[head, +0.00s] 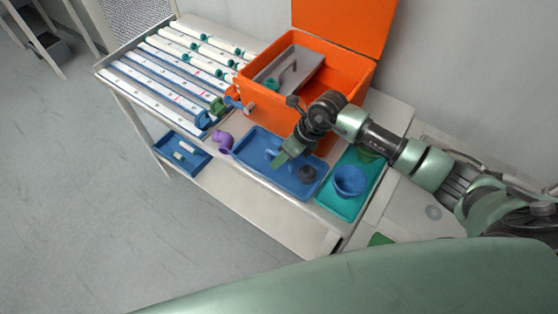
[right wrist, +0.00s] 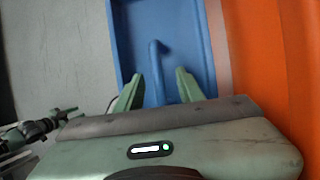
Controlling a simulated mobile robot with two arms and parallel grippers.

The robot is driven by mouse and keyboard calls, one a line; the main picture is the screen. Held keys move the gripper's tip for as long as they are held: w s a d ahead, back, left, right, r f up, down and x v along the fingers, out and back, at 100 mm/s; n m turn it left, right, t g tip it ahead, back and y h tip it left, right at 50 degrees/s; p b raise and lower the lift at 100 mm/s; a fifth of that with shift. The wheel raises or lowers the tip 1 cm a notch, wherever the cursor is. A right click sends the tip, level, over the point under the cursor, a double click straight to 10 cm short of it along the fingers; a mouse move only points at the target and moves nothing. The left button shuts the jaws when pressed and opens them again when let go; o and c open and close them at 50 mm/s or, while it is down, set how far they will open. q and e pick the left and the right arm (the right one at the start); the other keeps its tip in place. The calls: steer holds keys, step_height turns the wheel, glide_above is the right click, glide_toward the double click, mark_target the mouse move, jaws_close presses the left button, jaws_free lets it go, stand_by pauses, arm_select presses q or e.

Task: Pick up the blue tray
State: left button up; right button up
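The blue tray (head: 250,164) lies on the white bench in front of the orange box. A blue upright bar or handle (right wrist: 156,75) rises from its middle, and a dark round piece (head: 307,173) sits near its right end. My right gripper (head: 277,160) is over the tray, fingers pointing down. In the right wrist view its two green fingers (right wrist: 158,88) are apart, with the blue bar between them; I cannot tell whether they touch it. A green and dark arm part, seemingly my left gripper (right wrist: 62,114), shows small at the left; its fingers are unclear.
The open orange box (head: 345,72) holds a grey metal tray (head: 300,68). A teal tray (head: 338,205) with a blue bowl (head: 350,181) is to the right. A purple piece (head: 223,141), white tubes (head: 175,52) and a smaller blue tray (head: 172,157) are to the left.

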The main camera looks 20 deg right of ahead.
steer(key=shift+a+f, duration=0.15)
steer(key=shift+f, duration=0.1)
jaws_close()
steer(key=shift+r, duration=0.1)
stand_by(1.2)
